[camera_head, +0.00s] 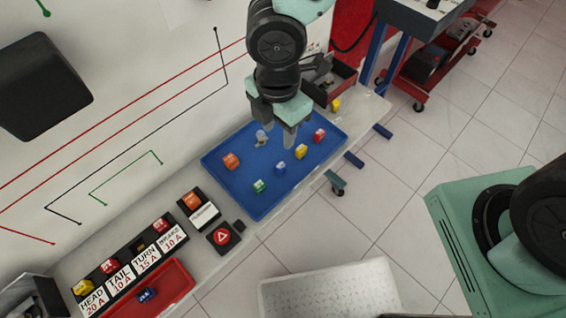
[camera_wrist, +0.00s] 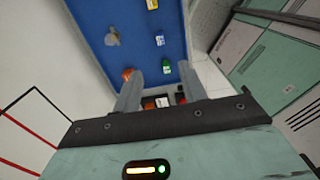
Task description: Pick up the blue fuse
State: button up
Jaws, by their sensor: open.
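The blue fuse (camera_head: 281,167) is a small light-blue block lying on the blue tray (camera_head: 262,206), between a green fuse (camera_head: 260,186) and a yellow fuse (camera_head: 301,151). The blue fuse also shows in the wrist view (camera_wrist: 160,40), beyond my fingertips. My gripper (camera_head: 275,132) is open and empty above the tray, with its fingers pointing down. In the wrist view, my gripper (camera_wrist: 161,71) has its fingers spread, and the green fuse (camera_wrist: 167,67) appears between the tips. A dark blue fuse (camera_head: 147,294) lies in the red tray (camera_head: 178,279).
The blue tray also holds an orange fuse (camera_head: 231,161), a clear fuse (camera_head: 261,137) and a red fuse (camera_head: 319,135). A fuse panel with labels (camera_head: 120,277) and a hazard-button block (camera_head: 222,236) stand on the bench at the left. The wall is close behind.

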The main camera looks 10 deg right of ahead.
jog(key=b, duration=0.1)
send_over(281, 166)
jog(key=f, duration=0.8)
jog(key=shift+a+f, duration=0.1)
jog(key=shift+a, duration=0.15)
jog(key=shift+d+f+b, duration=0.15)
jog(key=shift+f+b, duration=0.1)
jog(key=shift+f, duration=1.05)
jog(key=shift+d+f+b, duration=0.1)
jog(key=shift+f+b, duration=0.1)
jog(key=shift+f, duration=1.1)
grip_shut()
